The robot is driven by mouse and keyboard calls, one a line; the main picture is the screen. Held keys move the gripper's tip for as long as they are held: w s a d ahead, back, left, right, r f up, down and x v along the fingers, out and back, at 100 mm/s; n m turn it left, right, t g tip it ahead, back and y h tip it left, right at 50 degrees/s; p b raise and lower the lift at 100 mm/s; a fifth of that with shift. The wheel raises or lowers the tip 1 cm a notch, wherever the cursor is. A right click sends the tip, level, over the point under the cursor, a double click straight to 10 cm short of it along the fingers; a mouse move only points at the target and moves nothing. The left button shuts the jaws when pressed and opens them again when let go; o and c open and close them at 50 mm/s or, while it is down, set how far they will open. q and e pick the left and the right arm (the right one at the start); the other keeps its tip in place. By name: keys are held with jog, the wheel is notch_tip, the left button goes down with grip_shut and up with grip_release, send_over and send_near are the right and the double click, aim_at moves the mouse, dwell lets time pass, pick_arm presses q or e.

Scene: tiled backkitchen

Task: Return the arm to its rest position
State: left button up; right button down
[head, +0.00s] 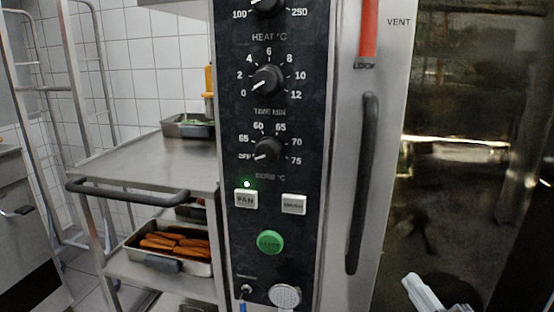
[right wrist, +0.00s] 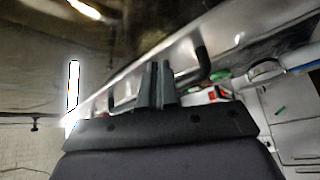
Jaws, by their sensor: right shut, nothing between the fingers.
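My right gripper (head: 424,293) shows at the bottom right of the head view, in front of the dark oven door glass (head: 470,150). Only a pale part of it is in the picture, cut off by the lower edge. In the right wrist view its two dark fingers (right wrist: 155,85) are together with nothing between them. The oven's door handle (head: 362,185) is to the left of the gripper and apart from it in the head view. My left gripper is not in view.
The black control panel (head: 272,130) has several knobs, a green button (head: 270,242) and a lit green lamp (head: 247,184). A red lever (head: 369,30) is at the top. At left, a steel trolley (head: 150,160) carries trays, one with orange-brown food (head: 175,243).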

jog(key=s+a+f+m+g+h+p, duration=0.1)
jog(key=s+a+f+m+g+h, duration=0.3)
jog(key=s+f+m, duration=0.6)
jog(key=s+a+f+m+g, duration=0.25)
jog(key=s+f+g, duration=0.45)
jog(key=f, duration=0.7)
notch_tip(320, 180, up, 14)
jog(key=s+d+t+p, duration=0.1)
jog(key=d+p, duration=0.1)
jog(key=p, duration=1.4)
jog(key=shift+s+d+p, duration=0.2)
jog(key=shift+d+p, duration=0.05)
jog(key=shift+p, duration=0.1)
jog(key=shift+m, duration=0.25)
